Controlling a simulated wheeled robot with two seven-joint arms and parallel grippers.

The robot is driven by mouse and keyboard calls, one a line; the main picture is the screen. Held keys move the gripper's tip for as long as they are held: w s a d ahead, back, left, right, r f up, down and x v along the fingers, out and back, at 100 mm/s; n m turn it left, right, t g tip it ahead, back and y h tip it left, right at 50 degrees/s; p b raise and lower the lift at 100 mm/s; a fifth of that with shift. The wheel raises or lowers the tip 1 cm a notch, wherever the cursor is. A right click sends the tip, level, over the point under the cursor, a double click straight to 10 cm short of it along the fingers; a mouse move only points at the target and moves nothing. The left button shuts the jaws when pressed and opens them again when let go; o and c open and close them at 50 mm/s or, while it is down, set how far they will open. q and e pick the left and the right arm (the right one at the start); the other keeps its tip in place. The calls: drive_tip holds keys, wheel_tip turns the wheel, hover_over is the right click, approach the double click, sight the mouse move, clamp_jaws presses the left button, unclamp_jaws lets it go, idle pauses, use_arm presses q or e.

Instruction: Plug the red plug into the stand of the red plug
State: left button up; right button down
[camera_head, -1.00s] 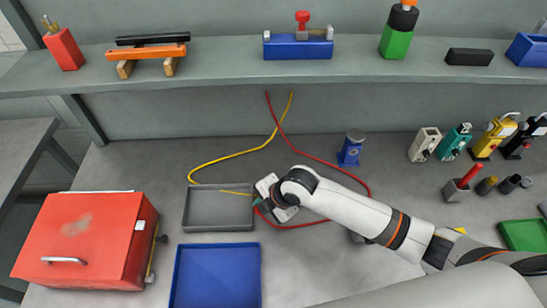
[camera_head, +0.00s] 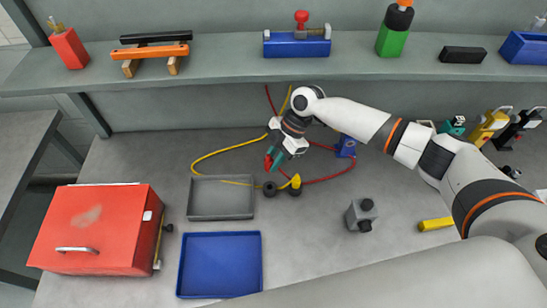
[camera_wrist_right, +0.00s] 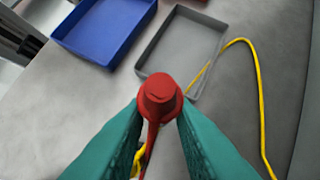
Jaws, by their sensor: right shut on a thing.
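The red plug (camera_head: 268,162) is in the jaws of my right gripper (camera_head: 274,159), above the table behind the grey tray. In the right wrist view the red plug (camera_wrist_right: 160,97) stands out between the teal fingers, its red cable trailing below. Two small black round pieces stand right of the tray. The left one (camera_head: 270,188) is empty, just below my gripper; a yellow plug (camera_head: 295,181) is at the right one (camera_head: 295,191). I cannot tell for sure which is the red plug's stand. A grey block (camera_head: 360,214) with dark round parts stands further right. My left gripper is out of view.
The grey tray (camera_head: 190,205) and blue tray (camera_head: 181,268) lie left of centre, beside a red box (camera_head: 95,225). The yellow cable (camera_head: 215,153) loops behind the grey tray. A small blue stand (camera_head: 346,147) is behind right. The shelf (camera_head: 220,70) runs across the back.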

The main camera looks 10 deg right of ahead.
drive_tip(key=b, duration=0.5)
hover_over(274, 184)
drive_tip(key=shift+f, duration=2.85)
drive_tip(key=shift+f+b, duration=1.85)
drive_tip(key=shift+f, duration=0.45)
drive_tip(key=c, duration=1.1)
unclamp_jaws()
drive_tip(key=shift+c, duration=0.2)
